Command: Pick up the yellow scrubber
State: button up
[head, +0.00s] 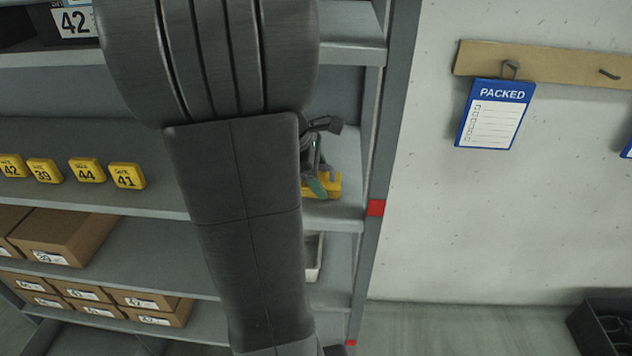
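A yellow block-like thing (334,183), which looks like the yellow scrubber, lies on the middle shelf at its right end. My arm hides its left part. My gripper (317,178) is at it, with a grey-green fingertip in front of or against its yellow side. Most of my gripper is hidden behind my arm, so I cannot tell whether it is open or shut, or whether it touches the yellow thing.
Several yellow size tags (87,170) sit along the middle shelf (150,198) at left. Cardboard boxes (62,236) fill the lower shelves. A pale tray (314,258) stands below the yellow thing. The shelf's upright (385,150) is close at right. A PACKED card (495,113) hangs on the wall.

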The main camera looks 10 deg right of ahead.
jog(key=shift+c, duration=1.2)
jog(key=shift+r, duration=0.15)
